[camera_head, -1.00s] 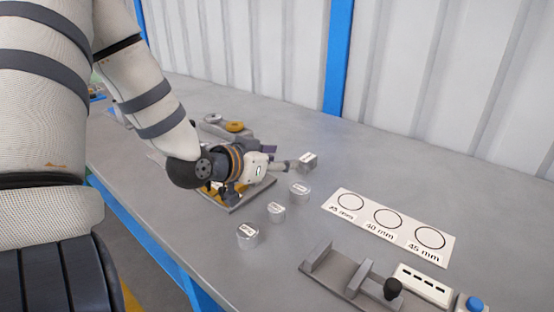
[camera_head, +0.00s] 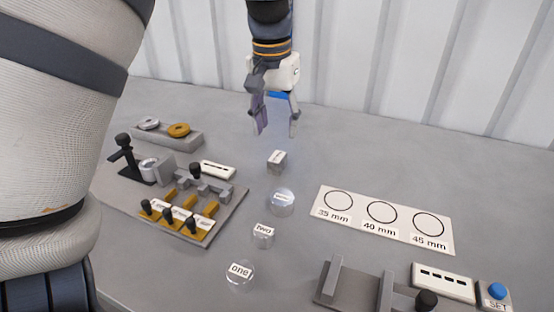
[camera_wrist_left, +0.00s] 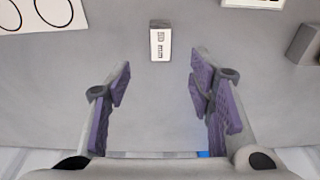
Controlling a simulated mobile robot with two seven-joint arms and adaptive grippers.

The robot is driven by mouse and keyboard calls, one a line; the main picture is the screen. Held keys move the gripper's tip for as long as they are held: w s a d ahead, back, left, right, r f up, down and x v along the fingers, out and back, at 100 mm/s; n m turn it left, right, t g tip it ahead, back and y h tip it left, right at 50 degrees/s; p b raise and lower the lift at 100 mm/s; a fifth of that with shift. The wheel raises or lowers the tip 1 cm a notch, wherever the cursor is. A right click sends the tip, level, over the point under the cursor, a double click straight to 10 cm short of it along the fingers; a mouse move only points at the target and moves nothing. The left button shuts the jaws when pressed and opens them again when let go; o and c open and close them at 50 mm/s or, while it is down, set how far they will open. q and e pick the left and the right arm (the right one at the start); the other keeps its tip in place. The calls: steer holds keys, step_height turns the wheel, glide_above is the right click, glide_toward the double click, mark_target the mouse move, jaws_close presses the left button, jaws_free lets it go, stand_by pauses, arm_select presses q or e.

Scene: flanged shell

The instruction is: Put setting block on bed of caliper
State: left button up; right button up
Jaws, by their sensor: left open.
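The setting block (camera_head: 277,160) is a small grey block with a white label on the table. In the left wrist view the block (camera_wrist_left: 160,40) lies ahead of the fingers, its label ending in "mm". My left gripper (camera_head: 277,130) is open and empty, pointing down above and behind the block, apart from it. Its purple-padded fingers (camera_wrist_left: 160,85) stand wide apart in the wrist view. The caliper (camera_head: 345,285), a grey bed with upright jaws and a black knob, is at the bottom right, partly cut off. My right gripper is not in view.
Clear round pieces labelled "one" (camera_head: 240,273) and "two" (camera_head: 263,235), plus another (camera_head: 281,201), stand in front of the block. A card with three circles (camera_head: 385,222) lies right. A fixture plate (camera_head: 225,215) is left.

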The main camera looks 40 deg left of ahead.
mark_target(277, 156)
arm_select(q)
steer(key=f, duration=0.9)
steer(key=shift+w+a+f, duration=0.15)
steer(key=shift+w, duration=0.2)
jaws_close()
